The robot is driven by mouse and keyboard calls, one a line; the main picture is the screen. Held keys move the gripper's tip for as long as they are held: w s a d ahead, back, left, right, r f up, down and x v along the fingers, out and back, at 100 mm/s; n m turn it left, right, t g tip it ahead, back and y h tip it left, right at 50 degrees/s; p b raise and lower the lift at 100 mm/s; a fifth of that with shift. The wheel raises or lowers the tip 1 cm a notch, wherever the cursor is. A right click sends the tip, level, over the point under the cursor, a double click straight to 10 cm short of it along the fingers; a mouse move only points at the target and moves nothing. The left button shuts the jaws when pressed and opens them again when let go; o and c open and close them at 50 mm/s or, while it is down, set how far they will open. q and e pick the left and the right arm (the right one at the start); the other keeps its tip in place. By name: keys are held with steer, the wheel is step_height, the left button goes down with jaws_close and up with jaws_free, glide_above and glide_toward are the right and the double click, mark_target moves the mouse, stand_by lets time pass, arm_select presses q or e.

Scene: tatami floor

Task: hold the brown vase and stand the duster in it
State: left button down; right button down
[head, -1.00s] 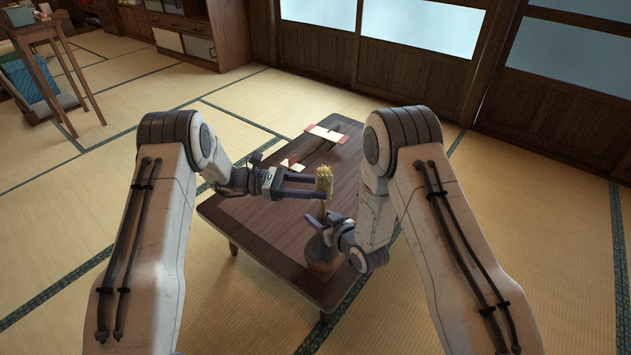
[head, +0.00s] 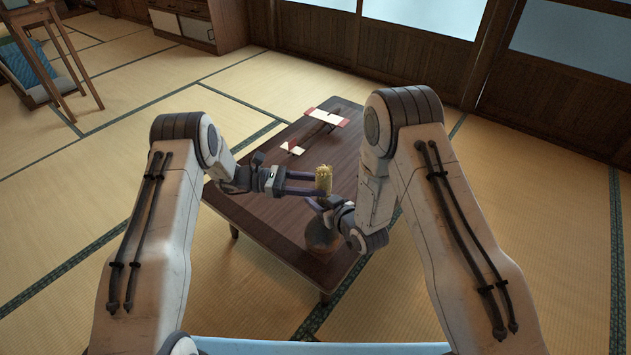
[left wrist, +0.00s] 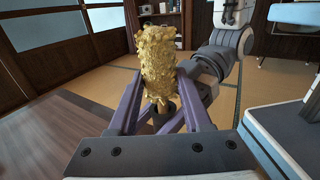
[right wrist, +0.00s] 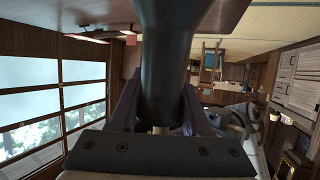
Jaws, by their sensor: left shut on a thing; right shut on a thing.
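The duster has a fluffy yellow head (head: 324,179), upright above the table; its head also fills the middle of the left wrist view (left wrist: 157,62). The brown vase (head: 323,235) stands on the low table, partly hidden by my right arm. My right gripper (head: 322,204) is shut on its neck, and the dark neck shows large in the right wrist view (right wrist: 165,60). The duster is right over the vase mouth.
The low dark table (head: 270,228) stands on tatami. Red and white pieces (head: 328,116) and small white pieces (head: 291,148) lie toward its far end. A wooden stool (head: 50,50) stands far left. The tabletop left of the vase is clear.

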arm_select(q)
steer(key=shift+f, duration=0.1)
steer(key=shift+c, duration=1.3)
jaws_free()
steer(key=w+a, duration=0.1)
steer(key=a, duration=1.1)
steer(key=shift+w, duration=0.1)
arm_select(e)
steer(key=shift+c, duration=1.4)
jaws_free()
